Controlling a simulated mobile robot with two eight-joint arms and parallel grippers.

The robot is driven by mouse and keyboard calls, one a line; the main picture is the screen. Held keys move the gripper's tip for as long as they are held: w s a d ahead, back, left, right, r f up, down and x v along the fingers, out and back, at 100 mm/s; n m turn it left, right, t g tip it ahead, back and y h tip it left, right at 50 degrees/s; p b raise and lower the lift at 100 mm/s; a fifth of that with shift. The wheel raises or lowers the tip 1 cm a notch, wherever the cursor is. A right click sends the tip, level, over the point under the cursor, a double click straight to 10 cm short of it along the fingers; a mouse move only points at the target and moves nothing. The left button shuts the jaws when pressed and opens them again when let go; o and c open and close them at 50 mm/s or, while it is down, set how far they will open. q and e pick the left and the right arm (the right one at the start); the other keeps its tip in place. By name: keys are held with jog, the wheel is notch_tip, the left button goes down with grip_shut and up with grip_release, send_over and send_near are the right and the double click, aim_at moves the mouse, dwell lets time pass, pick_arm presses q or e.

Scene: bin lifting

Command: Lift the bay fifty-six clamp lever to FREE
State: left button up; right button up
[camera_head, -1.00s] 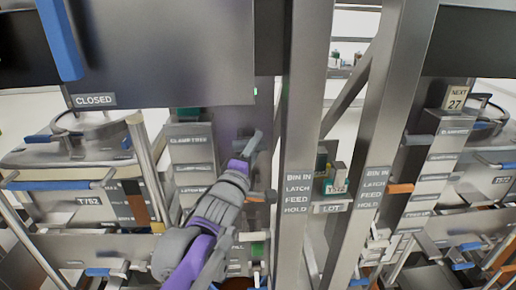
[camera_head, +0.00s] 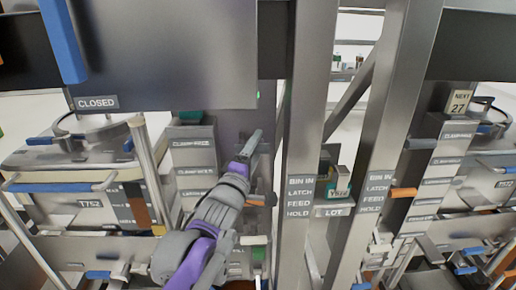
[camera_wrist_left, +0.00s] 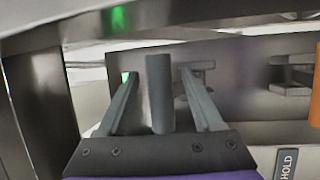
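My left gripper (camera_head: 250,146) reaches up from the bottom of the head view, beside the left upright post. In the left wrist view its two fingers (camera_wrist_left: 159,74) are open. A grey rounded lever handle (camera_wrist_left: 160,100) stands between them, with a visible gap on each side. The fingers hide most of this handle in the head view, and I cannot read a bay number on it. A column of label plates, one reading CLAMP FREE (camera_head: 193,143), stands just left of my gripper. My right gripper is not in view.
A post labelled BIN IN, LATCH, FEED, HOLD (camera_head: 299,197) stands close right of my gripper. A dark panel marked CLOSED (camera_head: 97,102) hangs above left. An orange-ended handle (camera_head: 256,200) sits just below the gripper.

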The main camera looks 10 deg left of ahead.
pick_arm(q)
jog(key=shift+s+a+f, duration=0.15)
jog(key=shift+s+a, duration=0.05)
jog(key=shift+s, duration=0.2)
jog(key=s+f+b, duration=0.1)
jog(key=s, duration=0.8)
jog(key=shift+s+a, duration=0.4)
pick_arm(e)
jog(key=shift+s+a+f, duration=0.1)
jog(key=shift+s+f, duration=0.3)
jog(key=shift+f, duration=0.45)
pick_arm(q)
jog(key=shift+f, duration=0.15)
jog(key=s+a+f+m+g+y, duration=0.2)
jog(key=s+f+m+g, duration=0.1)
jog(key=f, duration=0.5)
jog(key=s+a+f+m+g+y, duration=0.1)
jog(key=s+a+f+m+g, duration=0.15)
jog(key=f, duration=0.65)
jog(key=s+d+f+m+g, duration=0.2)
jog(key=s+f+m+g, duration=0.6)
jog(key=s+f, duration=0.6)
notch_tip(320, 180, down, 2)
jog(key=shift+s+m+h, duration=0.25)
jog(key=shift+m+h, duration=0.05)
jog(key=shift+m, duration=0.95)
